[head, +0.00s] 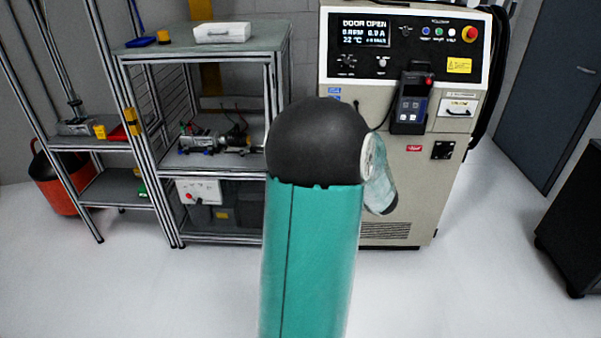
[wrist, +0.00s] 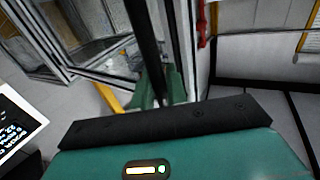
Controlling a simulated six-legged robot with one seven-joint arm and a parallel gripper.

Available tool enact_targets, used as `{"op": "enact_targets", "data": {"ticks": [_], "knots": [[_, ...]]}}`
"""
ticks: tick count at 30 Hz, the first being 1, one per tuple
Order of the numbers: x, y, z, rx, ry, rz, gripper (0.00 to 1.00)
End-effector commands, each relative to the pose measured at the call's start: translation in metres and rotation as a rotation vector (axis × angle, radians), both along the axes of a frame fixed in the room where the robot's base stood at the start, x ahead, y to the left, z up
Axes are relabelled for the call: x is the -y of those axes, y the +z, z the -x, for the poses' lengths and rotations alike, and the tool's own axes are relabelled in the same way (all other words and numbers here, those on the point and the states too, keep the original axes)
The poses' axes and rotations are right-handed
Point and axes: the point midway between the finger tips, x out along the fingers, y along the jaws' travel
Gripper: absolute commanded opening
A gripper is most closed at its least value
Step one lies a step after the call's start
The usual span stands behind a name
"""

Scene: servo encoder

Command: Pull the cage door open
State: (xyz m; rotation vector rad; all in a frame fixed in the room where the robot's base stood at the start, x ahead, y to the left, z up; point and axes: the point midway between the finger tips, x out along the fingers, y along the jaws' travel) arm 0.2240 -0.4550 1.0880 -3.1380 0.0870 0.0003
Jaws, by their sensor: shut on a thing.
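The metal-framed cage (head: 165,48) stands left of centre in the head view. A servo rig (head: 215,140) sits on its inner shelf. In the wrist view, metal frame edges and clear panels fill the upper left. My gripper (wrist: 160,88) shows there with its green fingers shut around a dark upright bar (wrist: 145,40), which looks like the cage door's handle. The exact grip is partly hidden by the gripper's black front edge. In the head view my teal and black arm covers the cage's right side and hides the gripper. How far the door stands open cannot be told.
A beige control cabinet (head: 345,95) stands right of the cage; its screen (head: 365,32) reads DOOR OPEN and 0 RPM. A shelf rack and an orange bucket (head: 55,180) are at the left. A dark cabinet (head: 575,200) stands far right. The white floor (head: 460,280) is clear.

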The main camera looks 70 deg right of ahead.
Motion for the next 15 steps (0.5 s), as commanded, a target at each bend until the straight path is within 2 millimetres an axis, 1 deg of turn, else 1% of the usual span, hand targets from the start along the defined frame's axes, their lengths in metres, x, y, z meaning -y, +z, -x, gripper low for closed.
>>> {"op": "enact_targets", "data": {"ticks": [10,11,12,13,14,15], "knots": [[0.0004,0.0002,0.0001,0.000,-0.001,0.000,0.00],[0.0005,0.0002,0.0002,0.000,-0.001,0.000,0.16],[0.0006,0.0002,0.0004,0.000,-0.001,0.000,0.24],[0.0007,0.0001,0.0006,0.000,-0.001,0.000,0.30],[0.0008,0.0001,0.0007,0.000,-0.001,0.000,0.33],[0.0008,0.0001,0.0009,0.000,-0.001,0.000,0.33]]}}
